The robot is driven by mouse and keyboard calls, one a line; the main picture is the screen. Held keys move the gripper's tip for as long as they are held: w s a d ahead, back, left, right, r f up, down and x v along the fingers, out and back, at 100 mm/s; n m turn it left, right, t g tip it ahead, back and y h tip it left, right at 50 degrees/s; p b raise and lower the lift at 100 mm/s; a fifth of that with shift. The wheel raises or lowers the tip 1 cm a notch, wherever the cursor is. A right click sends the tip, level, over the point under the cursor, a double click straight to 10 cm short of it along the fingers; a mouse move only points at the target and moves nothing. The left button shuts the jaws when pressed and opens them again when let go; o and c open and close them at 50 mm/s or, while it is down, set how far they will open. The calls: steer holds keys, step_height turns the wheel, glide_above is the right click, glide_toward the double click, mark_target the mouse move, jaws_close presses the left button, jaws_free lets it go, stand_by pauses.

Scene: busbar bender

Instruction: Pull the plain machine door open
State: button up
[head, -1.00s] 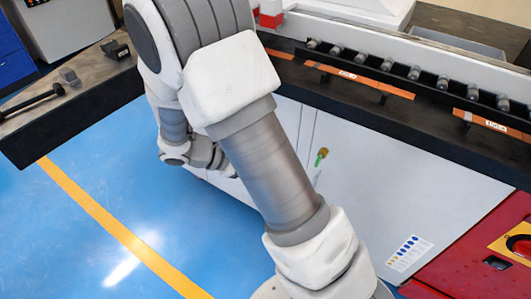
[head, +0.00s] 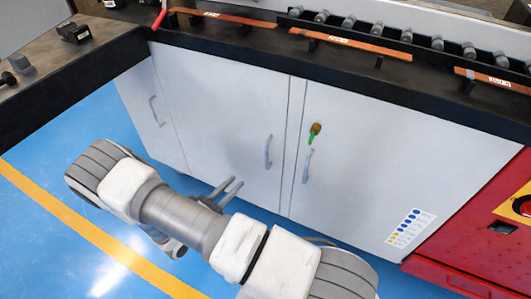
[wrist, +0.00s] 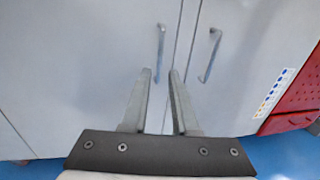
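The plain white machine door (head: 215,115) is shut, in the middle of the cabinet front, with a grey bar handle (head: 268,151) near its right edge. To its right, the door with stickers (head: 375,165) is also shut and has its own handle (head: 307,166) and a green key in a lock (head: 315,132). My gripper (head: 232,182) is open and empty, low in front of the plain door. In the wrist view, the plain door's handle (wrist: 160,48) lies beyond and above the fingertips (wrist: 160,72), roughly in line with the gap between them, apart from them.
A third handle (head: 156,111) is on the cabinet front at the left. A black worktop ledge (head: 230,45) overhangs the doors. A red panel (head: 475,235) stands at the right. The blue floor (head: 75,150) in front is clear.

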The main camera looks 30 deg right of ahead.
steer(key=b, duration=0.3)
glide_above(266, 167)
steer(key=shift+w+d, duration=0.2)
steer(key=shift+d, duration=0.05)
steer(key=shift+r, duration=0.1)
jaws_close()
stand_by(1.2)
